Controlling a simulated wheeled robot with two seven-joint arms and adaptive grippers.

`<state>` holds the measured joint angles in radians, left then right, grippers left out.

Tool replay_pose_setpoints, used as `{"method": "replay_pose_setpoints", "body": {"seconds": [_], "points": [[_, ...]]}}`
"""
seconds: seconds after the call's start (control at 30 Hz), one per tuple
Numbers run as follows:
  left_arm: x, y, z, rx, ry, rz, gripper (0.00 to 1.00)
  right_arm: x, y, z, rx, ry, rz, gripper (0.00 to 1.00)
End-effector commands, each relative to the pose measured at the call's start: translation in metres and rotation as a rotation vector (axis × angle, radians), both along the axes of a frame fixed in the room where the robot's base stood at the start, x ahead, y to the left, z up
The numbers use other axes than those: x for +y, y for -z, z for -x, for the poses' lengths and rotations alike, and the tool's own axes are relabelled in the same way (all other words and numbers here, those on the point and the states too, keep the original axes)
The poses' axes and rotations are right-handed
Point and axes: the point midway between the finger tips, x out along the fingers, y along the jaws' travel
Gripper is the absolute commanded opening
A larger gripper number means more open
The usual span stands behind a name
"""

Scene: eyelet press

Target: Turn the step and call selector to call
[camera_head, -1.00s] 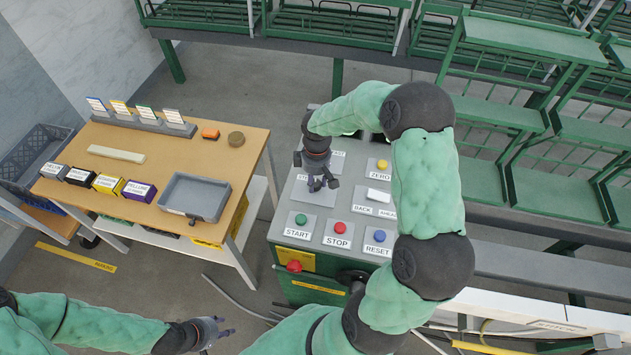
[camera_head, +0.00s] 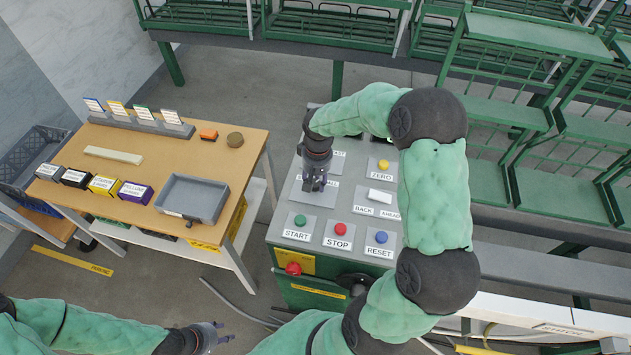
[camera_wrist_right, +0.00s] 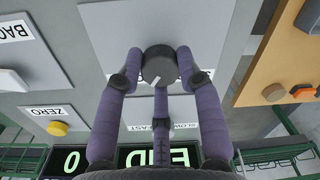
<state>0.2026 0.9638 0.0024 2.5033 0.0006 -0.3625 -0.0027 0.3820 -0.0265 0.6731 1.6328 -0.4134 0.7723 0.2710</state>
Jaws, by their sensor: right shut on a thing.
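A dark round selector knob (camera_wrist_right: 158,65) with a white pointer mark sits on a grey plate of the green press console (camera_head: 288,215). My right gripper (camera_wrist_right: 160,70) is shut on this knob, with fingers on both sides and one below it in the wrist view. In the head view my right gripper (camera_head: 314,186) points down over the plate and hides the knob. The knob's own label is not readable. My left gripper (camera_head: 218,333) is open and empty at the bottom, away from the console.
START (camera_head: 300,220), STOP (camera_head: 340,228) and RESET (camera_head: 381,237) buttons lie in front of the right gripper. A white BACK/AHEAD switch (camera_head: 380,195) and yellow ZERO button (camera_head: 383,164) are to its right. A wooden table (camera_head: 150,165) stands left.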

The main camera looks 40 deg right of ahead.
Motion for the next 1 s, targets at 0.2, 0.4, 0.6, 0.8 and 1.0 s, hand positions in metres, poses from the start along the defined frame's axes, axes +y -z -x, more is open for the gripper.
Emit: {"method": "replay_pose_setpoints", "body": {"seconds": [0.2, 0.4, 0.6, 0.8, 1.0], "points": [[0.0000, 0.0018, 0.0000, 0.000, 0.000, 0.000, 0.40, 0.0002, 0.0002, -0.0001, 0.000, 0.044, 0.000, 0.04], [0.0000, 0.0019, 0.0000, 0.000, 0.000, 0.000, 0.40, 0.0003, 0.0000, -0.0001, -0.001, 0.054, -0.001, 0.04], [0.0000, 0.0018, 0.0000, 0.000, 0.000, 0.000, 0.40, 0.0003, 0.0000, -0.0001, -0.001, 0.054, -0.001, 0.04], [0.0000, 0.0018, 0.0000, 0.000, 0.000, 0.000, 0.40, 0.0002, 0.0000, -0.0001, 0.000, 0.053, -0.001, 0.60], [0.0000, 0.0018, 0.0000, 0.000, 0.000, 0.000, 0.40, 0.0002, -0.0001, -0.0001, 0.000, 0.052, 0.000, 0.60]]}}
